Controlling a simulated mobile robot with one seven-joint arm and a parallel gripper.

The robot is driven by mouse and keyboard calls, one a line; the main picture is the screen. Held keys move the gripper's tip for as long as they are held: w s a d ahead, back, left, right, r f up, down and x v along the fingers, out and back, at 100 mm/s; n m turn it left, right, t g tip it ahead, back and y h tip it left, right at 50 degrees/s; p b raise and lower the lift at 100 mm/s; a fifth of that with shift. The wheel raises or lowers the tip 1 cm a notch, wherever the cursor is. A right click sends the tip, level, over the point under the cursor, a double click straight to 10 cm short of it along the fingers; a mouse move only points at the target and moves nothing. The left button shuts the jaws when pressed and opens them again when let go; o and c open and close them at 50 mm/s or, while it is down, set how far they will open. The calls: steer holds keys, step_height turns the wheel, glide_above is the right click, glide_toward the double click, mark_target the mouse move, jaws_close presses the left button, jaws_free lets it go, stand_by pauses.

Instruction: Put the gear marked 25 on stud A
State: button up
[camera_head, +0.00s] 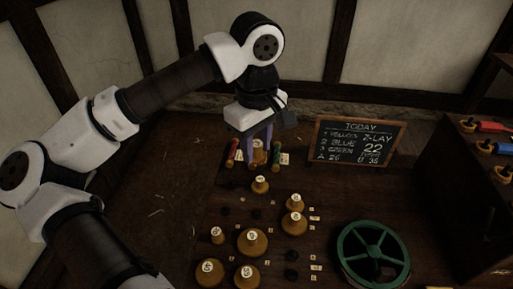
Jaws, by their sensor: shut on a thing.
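My gripper (260,150) points down at the back of the dark bench, its two purple fingers on either side of a wooden gear (259,156) with a pale label. It is shut on this gear, whose number is too small to read. I cannot tell whether the gear touches the bench or a stud. Several other wooden gears with white labels stand in front, among them a small one (260,184) and a large one (252,243). I cannot tell which is marked 25. Dark round studs (292,255) with small pale tags show between them; stud A cannot be told apart.
Red (232,153) and green (277,161) bobbins stand close beside my fingers. A chalkboard (357,144) stands behind to the right. A green spoked wheel (344,248) lies at the front right. A dark cabinet (455,180) closes off the right. The bench's left is mostly clear.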

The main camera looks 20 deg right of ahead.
steer(key=shift+r+p, duration=0.65)
steer(key=shift+r, duration=0.75)
steer(key=shift+f, duration=0.1)
